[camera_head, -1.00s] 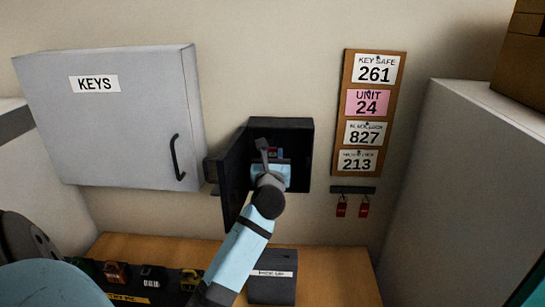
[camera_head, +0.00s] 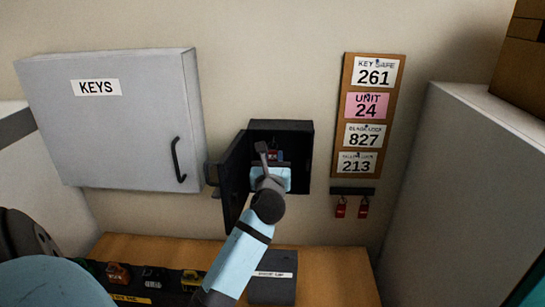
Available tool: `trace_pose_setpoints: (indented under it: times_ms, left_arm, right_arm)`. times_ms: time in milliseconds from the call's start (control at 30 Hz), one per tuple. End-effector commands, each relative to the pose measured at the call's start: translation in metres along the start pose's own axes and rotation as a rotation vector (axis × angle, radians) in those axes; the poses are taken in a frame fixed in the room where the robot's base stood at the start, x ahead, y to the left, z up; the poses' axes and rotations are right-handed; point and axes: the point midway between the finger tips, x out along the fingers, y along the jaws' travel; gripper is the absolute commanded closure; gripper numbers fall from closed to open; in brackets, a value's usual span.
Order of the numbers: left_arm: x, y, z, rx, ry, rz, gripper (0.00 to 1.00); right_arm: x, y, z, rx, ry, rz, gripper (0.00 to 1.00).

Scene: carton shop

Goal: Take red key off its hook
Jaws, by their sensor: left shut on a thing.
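The small dark key safe (camera_head: 297,128) is on the wall with its door (camera_head: 235,180) swung open to the left. My left gripper (camera_head: 271,163) is inside the safe. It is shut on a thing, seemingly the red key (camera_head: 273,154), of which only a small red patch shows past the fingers. The hook and most of the key are hidden behind my gripper and wrist, so I cannot tell whether the key still touches the hook. My right gripper is not in view.
A grey KEYS cabinet (camera_head: 110,130) is shut at the left. A notice board (camera_head: 344,115) and a rail with two red tags (camera_head: 352,191) are at the right. Below, several padlocks and a dark box (camera_head: 272,290) stand on the wooden bench (camera_head: 335,275).

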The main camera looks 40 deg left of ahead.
Motion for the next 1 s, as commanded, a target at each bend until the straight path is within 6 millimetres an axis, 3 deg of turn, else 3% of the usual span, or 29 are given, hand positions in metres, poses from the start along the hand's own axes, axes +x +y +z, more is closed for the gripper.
trace_pose_setpoints:
  times_ms: [1000]
  left_arm:
    - [-0.061, 0.0, 0.009, 0.001, 0.0, 0.001, 0.85]
  right_arm:
    - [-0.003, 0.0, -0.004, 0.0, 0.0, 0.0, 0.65]
